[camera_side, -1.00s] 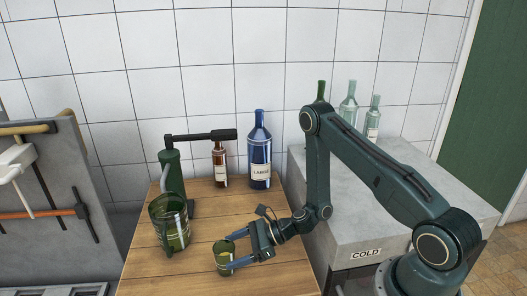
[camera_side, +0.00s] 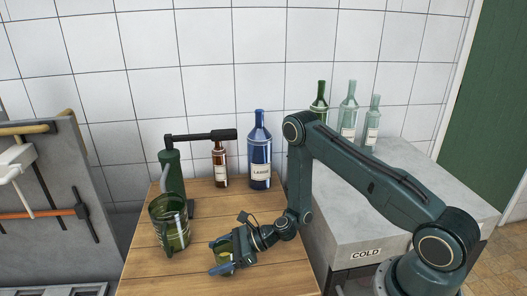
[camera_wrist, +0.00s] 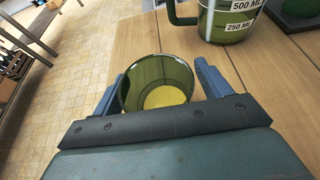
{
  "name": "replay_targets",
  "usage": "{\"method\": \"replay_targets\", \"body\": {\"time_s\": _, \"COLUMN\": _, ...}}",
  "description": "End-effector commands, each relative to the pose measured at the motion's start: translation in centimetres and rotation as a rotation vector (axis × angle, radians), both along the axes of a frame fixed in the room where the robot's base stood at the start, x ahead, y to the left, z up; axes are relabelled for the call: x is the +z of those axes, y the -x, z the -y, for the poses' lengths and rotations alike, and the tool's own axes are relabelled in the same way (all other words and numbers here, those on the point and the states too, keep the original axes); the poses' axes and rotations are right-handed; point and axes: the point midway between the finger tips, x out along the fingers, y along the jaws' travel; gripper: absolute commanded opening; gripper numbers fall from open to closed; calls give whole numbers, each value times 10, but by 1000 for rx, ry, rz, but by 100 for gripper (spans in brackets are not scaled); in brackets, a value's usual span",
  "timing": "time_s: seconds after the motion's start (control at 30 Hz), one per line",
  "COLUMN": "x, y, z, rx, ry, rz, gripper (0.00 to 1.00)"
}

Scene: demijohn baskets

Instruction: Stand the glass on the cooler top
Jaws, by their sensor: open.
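The glass (camera_wrist: 158,72) is a small green tumbler with something yellow at its bottom. It stands on the wooden table (camera_side: 280,276) near the front edge, and in the side view (camera_side: 222,254) my gripper partly hides it. My gripper (camera_side: 222,256) is open with its blue fingers on either side of the glass; the wrist view shows one finger at each side (camera_wrist: 160,85). Contact between fingers and glass cannot be told. The cooler top (camera_side: 405,190) is the grey slab at the right, above a "COLD" label, with the arm passing over it.
A green measuring jug (camera_side: 170,225) stands left of the glass. Behind are a green corking device (camera_side: 172,172), a brown bottle (camera_side: 220,165) and a blue bottle (camera_side: 260,152). Several green and clear bottles (camera_side: 348,112) stand at the cooler's back. The cooler's front right looks free.

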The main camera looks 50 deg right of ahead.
Motion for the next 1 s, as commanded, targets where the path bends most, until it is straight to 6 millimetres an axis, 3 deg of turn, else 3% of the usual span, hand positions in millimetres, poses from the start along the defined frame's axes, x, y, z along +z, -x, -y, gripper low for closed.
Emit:
{"method": "replay_targets", "body": {"time_s": 0.17, "x": 0, "y": 0, "z": 0, "rx": 0, "ry": 0, "rz": 0, "gripper": 77}}
{"method": "replay_targets", "body": {"time_s": 0.4, "x": 0, "y": 0, "z": 0, "rx": 0, "ry": 0, "rz": 0, "gripper": 30}}
{"method": "replay_targets", "body": {"time_s": 0.5, "x": 1, "y": 0, "z": 0, "rx": 0, "ry": -1, "rz": 1, "gripper": 17}}
{"method": "replay_targets", "body": {"time_s": 1.0, "x": 3, "y": 0, "z": 0, "rx": 0, "ry": 0, "rz": 1, "gripper": 17}}
